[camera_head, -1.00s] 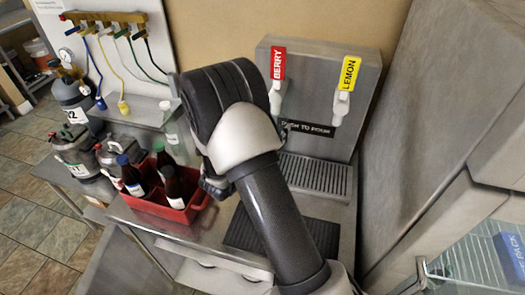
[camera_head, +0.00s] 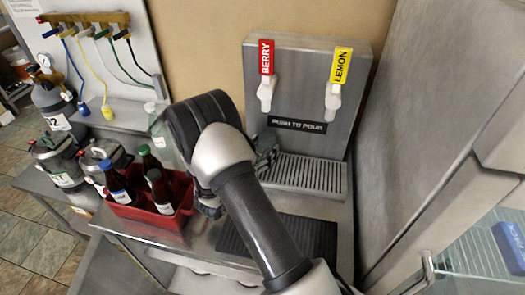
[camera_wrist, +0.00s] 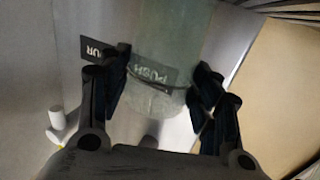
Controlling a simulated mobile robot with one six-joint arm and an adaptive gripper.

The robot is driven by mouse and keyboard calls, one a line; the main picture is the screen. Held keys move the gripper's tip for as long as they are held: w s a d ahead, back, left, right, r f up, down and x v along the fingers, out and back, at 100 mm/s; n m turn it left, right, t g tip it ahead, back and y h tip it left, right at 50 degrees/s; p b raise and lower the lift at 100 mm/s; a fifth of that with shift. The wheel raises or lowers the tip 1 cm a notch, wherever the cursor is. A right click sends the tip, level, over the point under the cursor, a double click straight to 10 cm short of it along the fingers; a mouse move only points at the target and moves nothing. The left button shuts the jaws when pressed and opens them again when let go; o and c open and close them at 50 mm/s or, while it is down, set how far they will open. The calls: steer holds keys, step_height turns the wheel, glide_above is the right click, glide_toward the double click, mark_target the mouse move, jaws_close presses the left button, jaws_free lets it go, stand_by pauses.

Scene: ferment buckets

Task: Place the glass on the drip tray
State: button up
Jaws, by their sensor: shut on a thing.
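My gripper (camera_wrist: 160,82) is shut on a clear, slightly greenish glass (camera_wrist: 165,95), which stands between its two fingers in the wrist view. The dispenser's push label shows through the glass. In the head view my gripper (camera_head: 266,152) is partly hidden behind my wrist, in front of the dispenser, near the left end of the drip tray. The glass cannot be made out clearly there. The slotted metal drip tray (camera_head: 305,174) lies empty below the taps. The gap between glass and tray cannot be judged.
The dispenser (camera_head: 300,90) has a red BERRY tap (camera_head: 266,75) and a yellow LEMON tap (camera_head: 338,80). A dark ribbed mat (camera_head: 300,236) lies in front of the tray. A red crate (camera_head: 150,215) with several bottles stands left. A grey wall (camera_head: 425,110) bounds the right.

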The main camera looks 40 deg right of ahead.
steer(key=shift+r, duration=0.1)
steer(key=shift+f, duration=0.2)
steer(key=o, duration=1.2)
steer(key=shift+r, duration=0.1)
